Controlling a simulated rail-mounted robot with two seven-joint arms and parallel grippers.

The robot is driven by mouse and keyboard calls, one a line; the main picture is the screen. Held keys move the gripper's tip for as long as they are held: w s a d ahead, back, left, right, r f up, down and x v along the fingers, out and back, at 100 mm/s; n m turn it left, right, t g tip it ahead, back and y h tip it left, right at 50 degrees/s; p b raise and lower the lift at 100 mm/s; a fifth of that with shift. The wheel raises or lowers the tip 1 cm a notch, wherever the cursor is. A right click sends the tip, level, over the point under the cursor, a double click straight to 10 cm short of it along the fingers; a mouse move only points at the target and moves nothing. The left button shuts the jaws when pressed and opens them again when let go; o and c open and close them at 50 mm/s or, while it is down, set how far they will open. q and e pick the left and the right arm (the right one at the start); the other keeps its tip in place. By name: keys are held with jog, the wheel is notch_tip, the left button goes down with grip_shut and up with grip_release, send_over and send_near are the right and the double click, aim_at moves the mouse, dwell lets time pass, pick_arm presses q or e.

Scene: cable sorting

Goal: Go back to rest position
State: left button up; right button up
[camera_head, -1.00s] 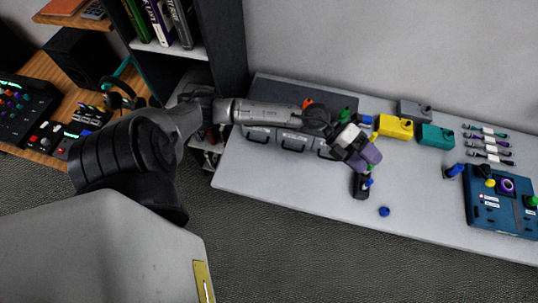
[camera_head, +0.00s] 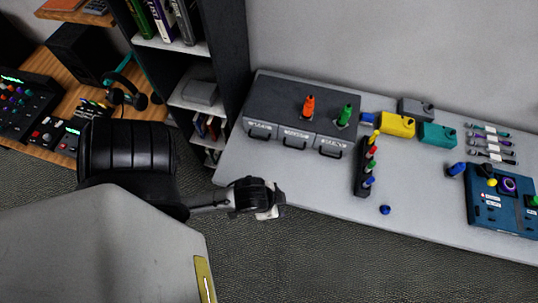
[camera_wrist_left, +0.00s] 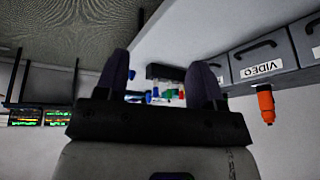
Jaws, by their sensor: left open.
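My left gripper (camera_head: 268,210) is at the table's front left edge in the head view, low and clear of the objects on the table. In the left wrist view its two dark fingers (camera_wrist_left: 160,66) stand wide apart with nothing held between them. The right gripper is not in view. A grey three-drawer unit (camera_head: 290,128) stands at the table's left end, drawers shut. An orange plug (camera_head: 308,107) and a green plug (camera_head: 344,116) stand upright on it. The orange plug also shows in the left wrist view (camera_wrist_left: 265,103).
A black strip with coloured plugs (camera_head: 361,180) and a blue piece (camera_head: 385,210) lie on the white table (camera_head: 420,200). Yellow (camera_head: 396,125), teal (camera_head: 437,135) and grey (camera_head: 415,108) boxes stand behind. A blue panel (camera_head: 500,205) is at the right. A shelf (camera_head: 190,95) stands left.

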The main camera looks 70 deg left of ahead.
pick_arm(q)
jog(key=shift+s+d+f+g, duration=0.1)
jog(key=shift+s+d+g, duration=0.15)
jog(key=shift+s, duration=0.3)
jog(key=shift+s+d+g, duration=0.15)
jog(key=shift+s+g, duration=0.1)
jog(key=shift+s, duration=0.25)
notch_tip(320, 180, up, 17)
jog(key=p, duration=1.7)
